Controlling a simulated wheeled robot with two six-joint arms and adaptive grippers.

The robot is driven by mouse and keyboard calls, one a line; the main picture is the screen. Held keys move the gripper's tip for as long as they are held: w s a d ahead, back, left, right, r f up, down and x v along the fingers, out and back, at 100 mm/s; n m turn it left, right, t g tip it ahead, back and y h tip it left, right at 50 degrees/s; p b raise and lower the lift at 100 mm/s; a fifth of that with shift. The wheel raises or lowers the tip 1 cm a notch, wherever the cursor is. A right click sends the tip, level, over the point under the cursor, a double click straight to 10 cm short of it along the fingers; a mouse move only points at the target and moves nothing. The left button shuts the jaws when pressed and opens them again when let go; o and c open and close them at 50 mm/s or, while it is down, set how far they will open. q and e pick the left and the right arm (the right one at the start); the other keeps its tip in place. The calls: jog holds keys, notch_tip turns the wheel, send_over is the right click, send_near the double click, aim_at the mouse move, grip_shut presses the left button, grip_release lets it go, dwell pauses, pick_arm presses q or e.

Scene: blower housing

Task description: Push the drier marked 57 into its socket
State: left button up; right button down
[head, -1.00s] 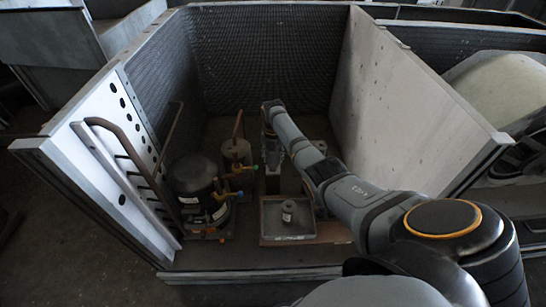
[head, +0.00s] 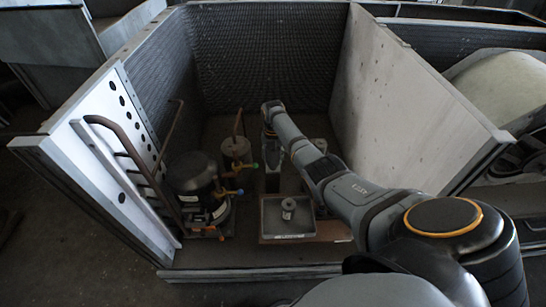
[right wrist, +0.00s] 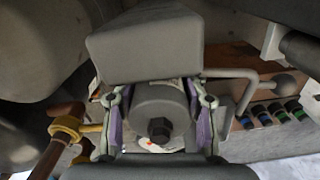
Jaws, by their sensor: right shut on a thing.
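My right gripper (right wrist: 158,115) is shut on a grey cylinder with a dark hex end (right wrist: 158,108), which looks like the drier. The two purple-padded fingers lie on either side of it in the right wrist view. A pale label with a red mark shows at its lower edge, but no number is legible. In the head view my right arm reaches into the housing and the gripper (head: 272,172) points down behind the tray. The drier and its socket cannot be made out there. My left gripper is not in view.
A grey tray (head: 266,228) in front of the gripper holds a small metal cylinder (head: 288,207). A black compressor (head: 195,175) and a smaller canister (head: 236,150) stand to the left. A brass fitting (right wrist: 65,130) is close left in the wrist view. Walls enclose the housing.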

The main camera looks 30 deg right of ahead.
jog(key=c, duration=0.6)
grip_release()
jog(key=shift+c, duration=0.2)
jog(key=o, duration=0.5)
